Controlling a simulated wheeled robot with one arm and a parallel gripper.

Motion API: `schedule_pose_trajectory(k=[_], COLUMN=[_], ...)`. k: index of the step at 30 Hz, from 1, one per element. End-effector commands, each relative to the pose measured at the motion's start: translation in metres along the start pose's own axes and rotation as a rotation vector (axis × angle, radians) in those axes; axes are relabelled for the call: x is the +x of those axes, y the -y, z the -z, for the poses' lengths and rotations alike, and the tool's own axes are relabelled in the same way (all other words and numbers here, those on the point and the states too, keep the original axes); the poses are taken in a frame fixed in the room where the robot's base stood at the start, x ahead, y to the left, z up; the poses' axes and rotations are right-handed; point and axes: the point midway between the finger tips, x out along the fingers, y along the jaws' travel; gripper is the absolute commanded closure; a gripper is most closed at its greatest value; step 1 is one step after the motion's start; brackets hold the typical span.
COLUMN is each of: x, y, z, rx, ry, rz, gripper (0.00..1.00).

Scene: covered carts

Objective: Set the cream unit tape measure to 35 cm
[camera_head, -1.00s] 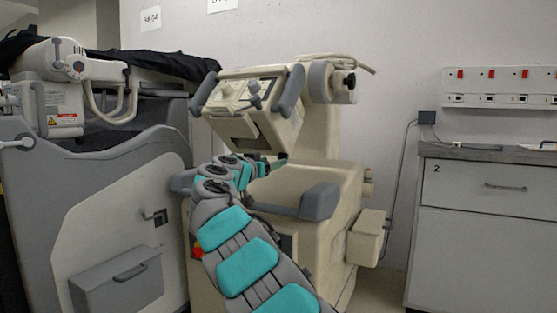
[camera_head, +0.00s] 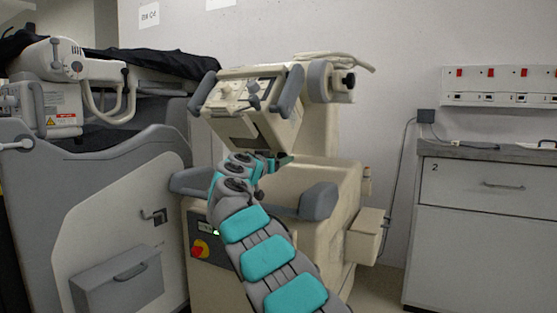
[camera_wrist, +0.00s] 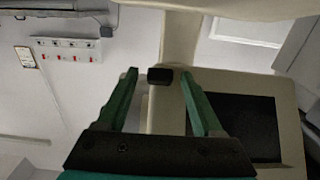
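The cream unit (camera_head: 325,215) stands in the middle of the head view, with a tilted control head (camera_head: 245,100) on top. My gripper (camera_head: 284,160) is just below this head, small and partly hidden by my arm. In the wrist view my gripper (camera_wrist: 158,76) is open, with two green fingers apart. A small black block (camera_wrist: 160,76) shows between the fingertips, against the cream housing. I cannot tell whether the fingers touch it, or whether it is the tape measure's tab. No tape scale or number is readable.
A dark rectangular panel (camera_wrist: 240,128) is beside the right finger in the wrist view. A grey handle (camera_head: 319,202) sticks out near my arm. A red knob (camera_head: 199,249) is on the unit's front. A large grey cart (camera_head: 95,200) stands left and a drawer cabinet (camera_head: 480,230) right.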

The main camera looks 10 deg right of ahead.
Motion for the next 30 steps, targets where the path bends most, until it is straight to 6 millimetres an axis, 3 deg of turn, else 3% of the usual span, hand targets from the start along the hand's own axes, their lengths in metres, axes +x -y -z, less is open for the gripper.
schedule_pose_trajectory(k=[2,17,30], x=[0.0,0.0,-0.0001], y=[0.0,0.0,-0.0001], z=[-0.0001,0.0,0.0001], rx=[0.0,0.0,0.0], ry=[0.0,0.0,0.0], rz=[0.0,0.0,0.0], gripper=[0.42,0.99,1.0])
